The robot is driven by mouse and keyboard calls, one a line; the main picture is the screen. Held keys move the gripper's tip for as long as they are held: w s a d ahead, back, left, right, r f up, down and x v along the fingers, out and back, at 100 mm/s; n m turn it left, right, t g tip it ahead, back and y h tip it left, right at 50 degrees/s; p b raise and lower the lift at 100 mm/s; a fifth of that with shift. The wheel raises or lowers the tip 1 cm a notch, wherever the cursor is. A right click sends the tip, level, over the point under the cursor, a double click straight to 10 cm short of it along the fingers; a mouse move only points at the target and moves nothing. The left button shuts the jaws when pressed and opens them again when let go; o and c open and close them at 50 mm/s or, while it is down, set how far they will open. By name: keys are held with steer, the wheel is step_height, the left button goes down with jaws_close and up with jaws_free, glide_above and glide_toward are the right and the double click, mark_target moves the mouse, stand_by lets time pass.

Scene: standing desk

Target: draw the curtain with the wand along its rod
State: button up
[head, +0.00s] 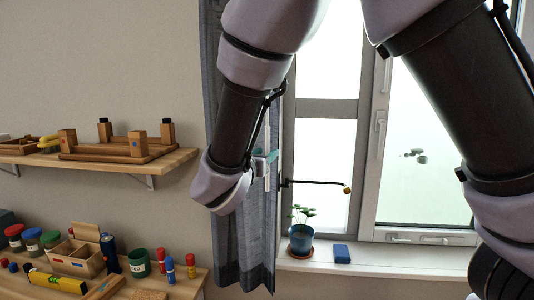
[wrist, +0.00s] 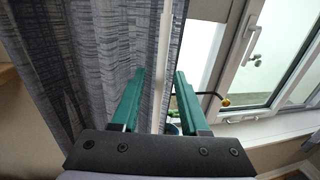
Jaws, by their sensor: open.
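The grey curtain (head: 258,225) hangs bunched at the left side of the window, and its woven cloth fills the left of the wrist view (wrist: 85,60). A pale, thin upright wand (wrist: 166,45) hangs along the curtain's right edge. My gripper (wrist: 160,72) is open, with its two green fingers on either side of the wand in that view. I cannot tell whether either finger touches it. In the head view my gripper (head: 271,158) is in front of the curtain, partly hidden by my wrist. The rod above is out of view.
A dark arm with a yellow knob (head: 347,189) sticks out right of the curtain. A potted plant (head: 301,240) and a blue box (head: 342,253) stand on the sill (head: 380,262). Left are a wall shelf (head: 110,157) and a cluttered desk (head: 185,287).

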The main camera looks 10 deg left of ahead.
steer(key=shift+x, duration=0.8)
jaws_close()
stand_by(0.9)
